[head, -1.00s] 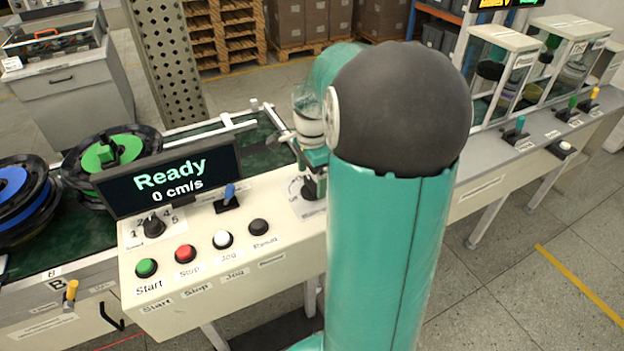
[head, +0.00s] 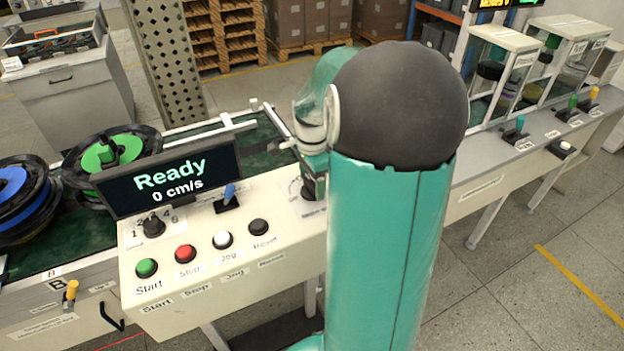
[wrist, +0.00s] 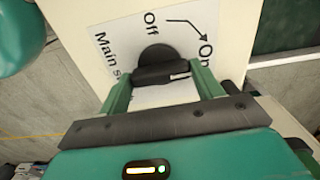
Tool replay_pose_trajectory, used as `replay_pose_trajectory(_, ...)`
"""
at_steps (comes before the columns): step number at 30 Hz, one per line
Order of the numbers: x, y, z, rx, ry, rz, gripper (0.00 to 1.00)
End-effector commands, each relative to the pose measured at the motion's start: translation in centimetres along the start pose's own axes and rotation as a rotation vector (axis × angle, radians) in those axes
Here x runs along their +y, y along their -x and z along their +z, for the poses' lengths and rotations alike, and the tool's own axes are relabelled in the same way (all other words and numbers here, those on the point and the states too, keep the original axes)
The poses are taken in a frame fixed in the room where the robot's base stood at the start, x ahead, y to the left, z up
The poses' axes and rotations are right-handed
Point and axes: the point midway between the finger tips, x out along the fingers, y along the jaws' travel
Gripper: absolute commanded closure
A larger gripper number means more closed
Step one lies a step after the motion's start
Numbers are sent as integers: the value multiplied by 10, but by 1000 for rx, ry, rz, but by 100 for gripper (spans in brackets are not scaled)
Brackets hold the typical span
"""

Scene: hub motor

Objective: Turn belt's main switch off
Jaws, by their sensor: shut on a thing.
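The main switch is a black rotary knob (wrist: 157,62) on a white label (wrist: 120,45) reading "Main s...", with "Off" at its top and "On" to its right in the wrist view. A curved arrow joins the two words. A small white mark shows on the right part of the knob's grip bar. My gripper (wrist: 163,80) has its green fingers on both sides of this bar, shut on it. In the head view my gripper (head: 314,172) is at the right end of the control panel, and my arm hides most of the switch (head: 307,190).
The panel display (head: 170,176) reads "Ready 0 cm/s". Start (head: 147,268), stop (head: 185,253), jog (head: 222,239) and reset (head: 259,227) buttons line the panel. Reels lie on the belt at left.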

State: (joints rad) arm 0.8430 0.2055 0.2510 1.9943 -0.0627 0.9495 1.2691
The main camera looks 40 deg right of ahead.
Motion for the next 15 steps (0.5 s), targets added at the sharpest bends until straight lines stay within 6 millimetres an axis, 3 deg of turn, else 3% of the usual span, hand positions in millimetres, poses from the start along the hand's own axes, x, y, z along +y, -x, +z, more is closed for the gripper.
replay_pose_trajectory(15,-1,1,1,1,339,-2,57)
